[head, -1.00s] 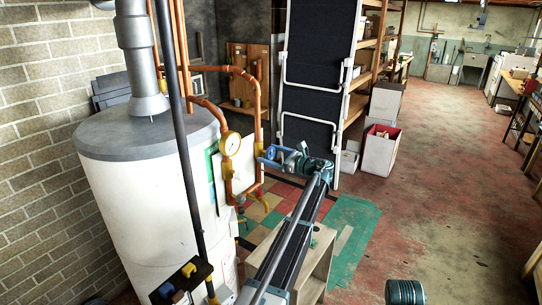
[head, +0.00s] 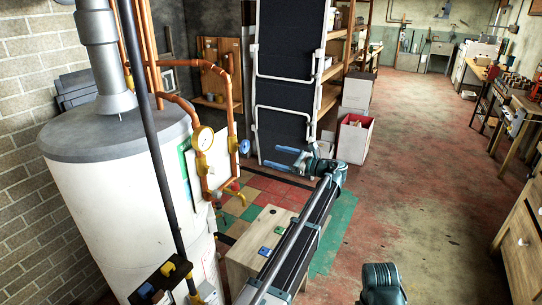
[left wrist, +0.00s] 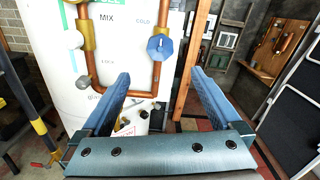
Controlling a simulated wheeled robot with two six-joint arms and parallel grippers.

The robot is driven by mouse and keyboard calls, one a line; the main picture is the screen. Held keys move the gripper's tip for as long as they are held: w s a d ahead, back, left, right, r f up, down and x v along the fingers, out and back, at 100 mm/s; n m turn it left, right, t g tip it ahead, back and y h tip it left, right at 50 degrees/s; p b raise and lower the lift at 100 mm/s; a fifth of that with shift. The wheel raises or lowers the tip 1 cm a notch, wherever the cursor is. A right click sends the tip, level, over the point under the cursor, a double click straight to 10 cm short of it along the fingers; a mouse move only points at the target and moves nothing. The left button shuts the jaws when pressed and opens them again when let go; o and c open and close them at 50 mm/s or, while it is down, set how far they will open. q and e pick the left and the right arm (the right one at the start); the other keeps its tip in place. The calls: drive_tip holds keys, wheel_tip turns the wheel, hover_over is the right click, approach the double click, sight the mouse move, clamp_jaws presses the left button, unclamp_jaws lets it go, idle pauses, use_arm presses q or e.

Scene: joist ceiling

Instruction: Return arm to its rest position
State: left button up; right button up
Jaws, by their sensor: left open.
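My left arm reaches up from the bottom of the head view. Its left gripper (head: 281,157) has two blue fingers spread apart with nothing between them. It is right of the copper pipes (head: 232,110) and apart from the blue valve handle (head: 244,146). In the left wrist view the fingers (left wrist: 163,85) are wide open. The blue valve handle (left wrist: 161,48) shows beyond the gap on the copper pipe marked COLD. My right gripper is not in view.
A white water heater (head: 115,195) with a pressure gauge (head: 203,138) stands at left. A wooden box (head: 248,250) stands below my left arm. Shelves (head: 345,60) and a white bin (head: 355,138) are behind. The floor (head: 425,180) at right is open; a workbench (head: 525,115) lines the right.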

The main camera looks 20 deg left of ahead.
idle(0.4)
use_arm(q)
drive_tip(key=s+d+f+n+h, duration=0.4)
drive_tip(key=s+d, duration=0.5)
drive_tip(key=s, duration=0.3)
drive_tip(key=s+d+f+n+g+h+p, duration=0.1)
drive_tip(key=s+d+f+n+h, duration=0.3)
drive_tip(key=s, duration=0.9)
drive_tip(key=s+d+f+n+h, duration=0.4)
drive_tip(key=s+d+f+h, duration=0.4)
drive_tip(key=s+d+f, duration=0.4)
drive_tip(key=s+d, duration=0.1)
drive_tip(key=d, duration=0.3)
drive_tip(key=shift+f+n+h, duration=0.25)
drive_tip(key=shift+n+h, duration=0.05)
drive_tip(key=shift+h, duration=0.1)
